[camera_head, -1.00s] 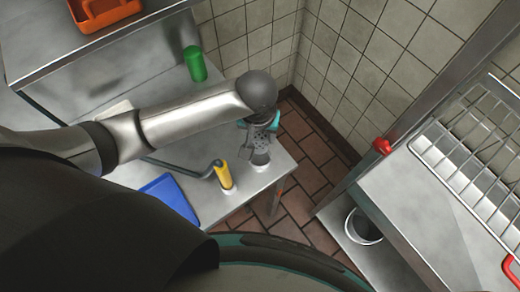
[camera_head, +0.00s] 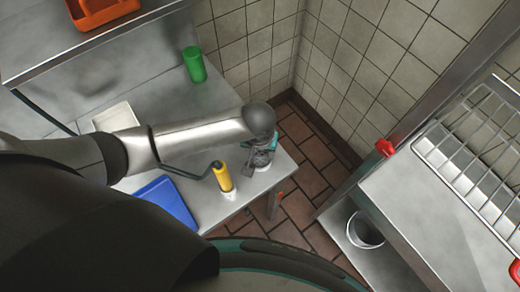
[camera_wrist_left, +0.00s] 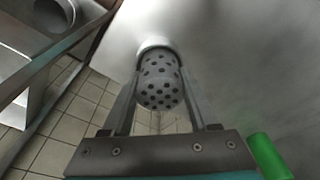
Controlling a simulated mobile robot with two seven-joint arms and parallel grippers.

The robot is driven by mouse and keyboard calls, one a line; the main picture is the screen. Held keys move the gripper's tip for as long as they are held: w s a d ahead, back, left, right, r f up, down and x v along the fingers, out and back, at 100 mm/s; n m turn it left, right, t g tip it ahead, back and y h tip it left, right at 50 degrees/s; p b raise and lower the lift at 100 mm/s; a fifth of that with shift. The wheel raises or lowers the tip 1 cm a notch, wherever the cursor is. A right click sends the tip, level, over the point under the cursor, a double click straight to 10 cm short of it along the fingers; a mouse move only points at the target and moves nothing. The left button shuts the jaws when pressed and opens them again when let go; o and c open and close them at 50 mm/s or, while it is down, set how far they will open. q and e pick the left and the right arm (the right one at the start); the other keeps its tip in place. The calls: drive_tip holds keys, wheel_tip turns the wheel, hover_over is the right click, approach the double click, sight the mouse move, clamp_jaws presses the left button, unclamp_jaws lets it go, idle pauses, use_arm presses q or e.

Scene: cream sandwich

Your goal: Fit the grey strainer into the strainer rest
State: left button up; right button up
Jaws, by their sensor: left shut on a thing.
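The grey strainer (camera_wrist_left: 160,85), a perforated cup with dark holes, sits between the fingers of my left gripper (camera_wrist_left: 159,72) in the left wrist view. The gripper is shut on it. A white ring, apparently the strainer rest (camera_wrist_left: 154,43), shows right at the strainer's far end; I cannot tell whether the strainer is inside it or only against it. In the head view my left gripper (camera_head: 258,160) is low over the right end of the steel table and hides most of the strainer and rest. My right gripper is not in view.
A yellow-handled item (camera_head: 222,177) stands close left of the gripper. A blue tray (camera_head: 168,204), a white tray (camera_head: 116,116) and a green cylinder (camera_head: 194,64) are on the steel table (camera_head: 226,208). A wire rack (camera_head: 470,150) is at right.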

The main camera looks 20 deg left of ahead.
use_arm(q)
drive_tip(key=o, duration=1.4)
drive_tip(key=shift+r, duration=0.1)
drive_tip(key=r, duration=0.4)
drive_tip(key=s+r+p, duration=0.1)
drive_tip(key=r, duration=0.3)
drive_tip(key=r+p, duration=0.1)
drive_tip(key=r, duration=0.3)
drive_tip(key=shift+s+d, duration=0.1)
drive_tip(key=shift+s, duration=0.3)
drive_tip(key=shift+f, duration=0.1)
